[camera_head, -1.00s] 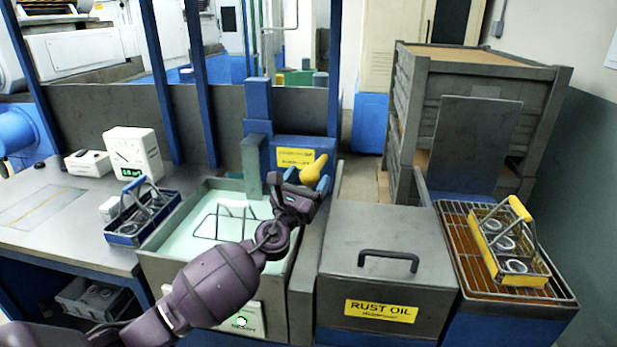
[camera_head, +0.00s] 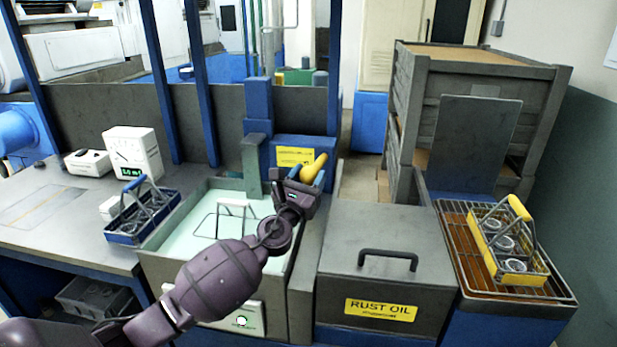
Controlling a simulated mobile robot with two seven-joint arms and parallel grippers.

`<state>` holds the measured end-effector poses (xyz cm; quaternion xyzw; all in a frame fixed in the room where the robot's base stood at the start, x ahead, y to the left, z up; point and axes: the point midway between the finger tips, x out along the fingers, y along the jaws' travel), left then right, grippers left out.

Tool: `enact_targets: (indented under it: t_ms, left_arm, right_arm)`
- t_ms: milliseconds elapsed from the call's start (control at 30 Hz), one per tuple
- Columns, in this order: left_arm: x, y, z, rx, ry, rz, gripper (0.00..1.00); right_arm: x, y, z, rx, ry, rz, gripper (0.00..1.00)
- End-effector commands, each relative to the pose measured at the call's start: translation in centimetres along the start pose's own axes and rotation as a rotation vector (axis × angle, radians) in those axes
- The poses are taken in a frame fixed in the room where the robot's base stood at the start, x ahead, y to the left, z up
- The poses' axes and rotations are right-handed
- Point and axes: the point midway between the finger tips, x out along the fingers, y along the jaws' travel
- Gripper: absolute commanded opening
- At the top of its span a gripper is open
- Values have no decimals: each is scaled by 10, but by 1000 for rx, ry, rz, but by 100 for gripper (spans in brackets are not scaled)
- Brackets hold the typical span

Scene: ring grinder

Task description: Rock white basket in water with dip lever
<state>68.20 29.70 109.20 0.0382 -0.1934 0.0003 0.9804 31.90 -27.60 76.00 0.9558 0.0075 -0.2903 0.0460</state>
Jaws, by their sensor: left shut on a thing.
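The white basket shows by its white-topped wire handle (camera_head: 232,204) in the water tank (camera_head: 197,191); its body is under the pale green water. The dip lever (camera_head: 315,168), with a yellow grip, stands at the tank's back right corner by the blue housing (camera_head: 285,150) with a yellow label. My left gripper (camera_head: 305,188) is shut on the dip lever, just below the yellow grip. My forearm crosses in front of the tank and hides part of its right side. My right gripper is not in view.
A blue basket (camera_head: 142,214) with rings stands on the bench left of the tank. The closed rust oil box (camera_head: 387,262) is to the right. A yellow basket (camera_head: 508,241) with rings sits on a rack tray at far right.

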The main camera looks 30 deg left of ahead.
Motion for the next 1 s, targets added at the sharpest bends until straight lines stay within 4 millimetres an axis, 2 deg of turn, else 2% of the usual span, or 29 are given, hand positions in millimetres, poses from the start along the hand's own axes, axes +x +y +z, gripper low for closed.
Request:
enact_targets:
  t_ms: [200, 533, 700, 1000]
  left_arm:
    - [25, 7, 34, 3, -12, 3, 8]
    - [74, 19, 73, 3, -12, 3, 8]
    - [91, 23, 82, 3, -10, 2, 8]
    - [94, 25, 83, 2, -10, 4, 8]
  right_arm:
    - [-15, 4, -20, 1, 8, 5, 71]
    - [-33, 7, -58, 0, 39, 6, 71]
    - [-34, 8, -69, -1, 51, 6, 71]
    - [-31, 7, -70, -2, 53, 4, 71]
